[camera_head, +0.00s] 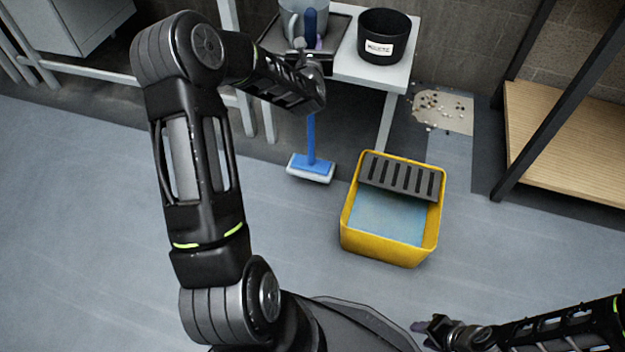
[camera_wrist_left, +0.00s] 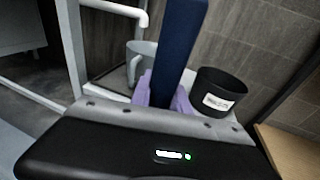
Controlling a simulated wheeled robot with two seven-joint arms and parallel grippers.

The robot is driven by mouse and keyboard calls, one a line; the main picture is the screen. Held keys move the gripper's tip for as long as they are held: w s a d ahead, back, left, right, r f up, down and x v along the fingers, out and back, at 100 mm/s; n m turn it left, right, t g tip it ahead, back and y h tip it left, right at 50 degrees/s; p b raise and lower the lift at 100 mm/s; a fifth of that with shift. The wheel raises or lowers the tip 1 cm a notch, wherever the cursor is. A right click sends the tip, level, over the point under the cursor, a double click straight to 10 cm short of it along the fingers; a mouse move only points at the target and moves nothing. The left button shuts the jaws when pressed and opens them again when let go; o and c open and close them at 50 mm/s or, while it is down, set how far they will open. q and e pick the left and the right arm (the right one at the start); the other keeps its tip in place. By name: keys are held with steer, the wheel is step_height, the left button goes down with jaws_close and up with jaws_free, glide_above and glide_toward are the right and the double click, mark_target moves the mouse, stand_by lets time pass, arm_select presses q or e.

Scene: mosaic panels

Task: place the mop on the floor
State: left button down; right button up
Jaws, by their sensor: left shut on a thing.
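The mop (camera_head: 311,167) has a blue handle and a flat blue head with a white pad. It stands upright, left of the yellow bucket; I cannot tell whether its pad touches the floor. My left gripper (camera_head: 309,45) is shut on the upper handle, whose lower part shows below my wrist. In the left wrist view the dark blue handle (camera_wrist_left: 178,55) rises between the lavender fingers (camera_wrist_left: 163,95). My right gripper (camera_head: 424,327) is low at the bottom right, away from the mop, its jaw opening unclear.
The yellow mop bucket (camera_head: 385,250) with a grey slotted wringer stands on the floor. A white table (camera_head: 370,72) holds a black labelled pot (camera_head: 384,36), a dark tray and a grey bucket (camera_head: 293,14). Pebbly debris (camera_head: 443,108) lies by the wall. A wooden shelf (camera_head: 570,140) is right.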

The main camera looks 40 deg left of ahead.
arm_select(q)
steer(key=shift+f+b, duration=0.9)
steer(key=shift+f, duration=2.1)
steer(key=shift+f+b, duration=0.55)
steer(key=shift+f, duration=1.35)
steer(key=shift+f, duration=0.15)
steer(key=c, duration=1.3)
jaws_free()
steer(key=shift+o, duration=0.2)
